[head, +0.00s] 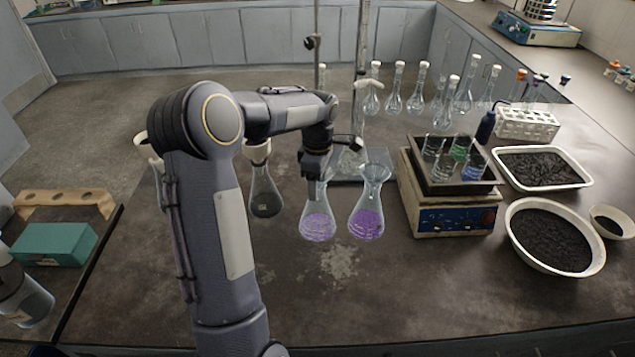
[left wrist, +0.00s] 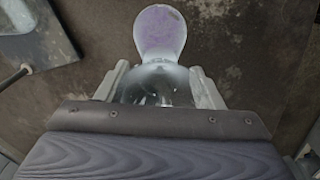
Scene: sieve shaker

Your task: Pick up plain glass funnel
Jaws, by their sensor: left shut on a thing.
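My left gripper (head: 316,168) is above the left of two flasks with purple contents (head: 318,222). In the left wrist view its two fingers (left wrist: 158,76) are shut on the sides of a clear glass piece, the plain glass funnel (left wrist: 152,84). The purple flask (left wrist: 160,30) lies just beyond the funnel in that view; whether the funnel's stem is still inside the flask neck, I cannot tell. The second purple flask (head: 367,218) stands just to the right with a flared clear glass top (head: 374,174). My right gripper is not in view.
A dark-filled flask (head: 265,195) stands left of the gripper. A stand with a metal rod (head: 317,45) is behind. A hot-plate unit (head: 455,215) with beakers is to the right, beside a bowl of black grains (head: 600,262). The front bench middle is clear.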

